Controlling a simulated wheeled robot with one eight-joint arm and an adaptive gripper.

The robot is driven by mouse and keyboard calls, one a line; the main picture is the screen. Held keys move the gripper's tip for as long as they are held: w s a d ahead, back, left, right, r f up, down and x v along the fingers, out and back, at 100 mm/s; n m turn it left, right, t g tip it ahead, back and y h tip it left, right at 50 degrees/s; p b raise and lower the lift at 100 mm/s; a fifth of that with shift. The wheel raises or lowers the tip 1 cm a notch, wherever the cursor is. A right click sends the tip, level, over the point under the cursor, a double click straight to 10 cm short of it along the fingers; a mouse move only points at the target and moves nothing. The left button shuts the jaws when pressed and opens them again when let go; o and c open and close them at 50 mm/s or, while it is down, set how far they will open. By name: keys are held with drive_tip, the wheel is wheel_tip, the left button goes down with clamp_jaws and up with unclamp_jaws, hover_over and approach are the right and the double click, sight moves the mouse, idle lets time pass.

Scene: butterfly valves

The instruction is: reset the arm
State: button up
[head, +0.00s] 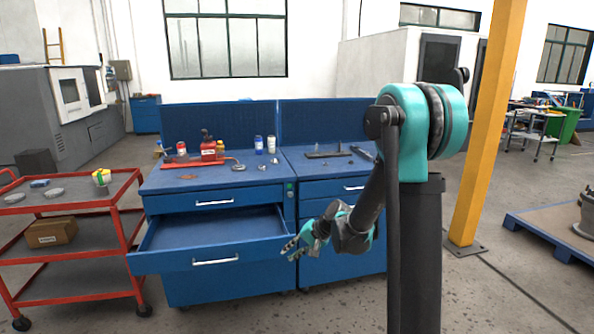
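My gripper (291,250) is teal and dark and hangs low at the end of my folded arm, pointing left. In the picture it lies over the right front corner of the open drawer (210,232); I cannot tell whether it touches it. Its fingers are too small to show whether they are open or shut, and I see nothing held in them. My upper arm and column hide part of the scene on the right.
The open drawer looks empty. A red cart (68,210) stands at left. A yellow post (484,130) and a blue pallet (545,228) stand at right. The floor in front is clear.

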drive_tip(key=s+d+f+n+h, duration=0.1)
drive_tip(key=s+d+n+h, duration=0.2)
drive_tip(key=s+d, duration=1.8)
drive_tip(key=s+h, duration=0.3)
drive_tip(key=h, duration=0.1)
drive_tip(key=shift+s+f+t+h, duration=0.3)
drive_tip(key=shift+s+f, duration=0.05)
